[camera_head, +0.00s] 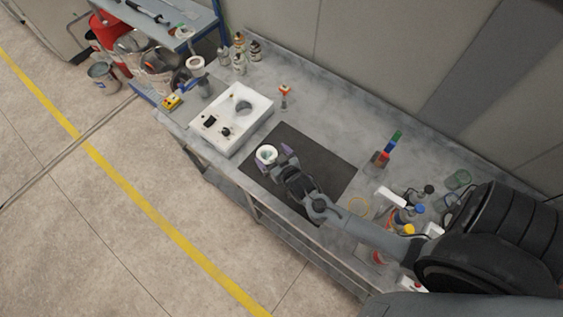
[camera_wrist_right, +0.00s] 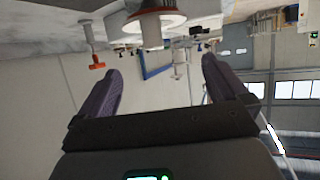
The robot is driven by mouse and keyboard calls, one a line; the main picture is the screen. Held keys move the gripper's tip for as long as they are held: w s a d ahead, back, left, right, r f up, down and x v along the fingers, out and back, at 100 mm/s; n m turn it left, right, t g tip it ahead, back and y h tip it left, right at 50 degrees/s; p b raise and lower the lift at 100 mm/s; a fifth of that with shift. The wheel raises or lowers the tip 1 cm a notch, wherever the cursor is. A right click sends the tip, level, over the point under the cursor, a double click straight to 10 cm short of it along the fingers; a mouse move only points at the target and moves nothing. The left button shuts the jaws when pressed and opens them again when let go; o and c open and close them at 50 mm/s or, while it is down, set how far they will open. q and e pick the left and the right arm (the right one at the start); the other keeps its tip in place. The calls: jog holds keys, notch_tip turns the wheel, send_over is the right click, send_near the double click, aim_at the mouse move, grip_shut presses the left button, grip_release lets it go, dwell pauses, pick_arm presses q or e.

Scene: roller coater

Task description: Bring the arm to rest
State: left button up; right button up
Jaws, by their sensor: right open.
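My right arm comes in from the right in the head view. Its gripper (camera_head: 275,160) is low over the dark mat (camera_head: 318,158), with its fingers spread. A small white cup (camera_head: 266,154) stands at the mat's left edge, right by the fingertips. In the wrist view the picture is upside down; the two purple-grey fingers (camera_wrist_right: 161,68) are wide apart with nothing gripped. The cup (camera_wrist_right: 160,30) shows beyond them, near the top. I cannot tell whether a finger touches it. My left gripper is not in view.
A white box-shaped device (camera_head: 231,118) stands left of the mat. An orange-topped item (camera_head: 285,90) is behind it, and small bottles (camera_head: 239,58) stand at the back left. Bottles and jars (camera_head: 409,229) crowd the bench near my arm. The mat's right part is clear.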

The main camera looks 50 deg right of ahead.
jog(key=s+a+r+n+g+y+p, duration=0.1)
jog(key=s+a+r+p, duration=0.1)
jog(key=s+a+r, duration=0.3)
jog(key=s+a+r+n+g+y+p, duration=0.1)
jog(key=s+a+r+g+y+p, duration=0.1)
jog(key=s+r, duration=0.45)
jog(key=s+a+r+n+g, duration=0.2)
jog(key=s+g, duration=0.4)
jog(key=s, duration=0.3)
jog(key=shift+a+r+n+y, duration=0.2)
jog(key=shift+a+n+y, duration=0.1)
jog(key=shift+a+n, duration=0.2)
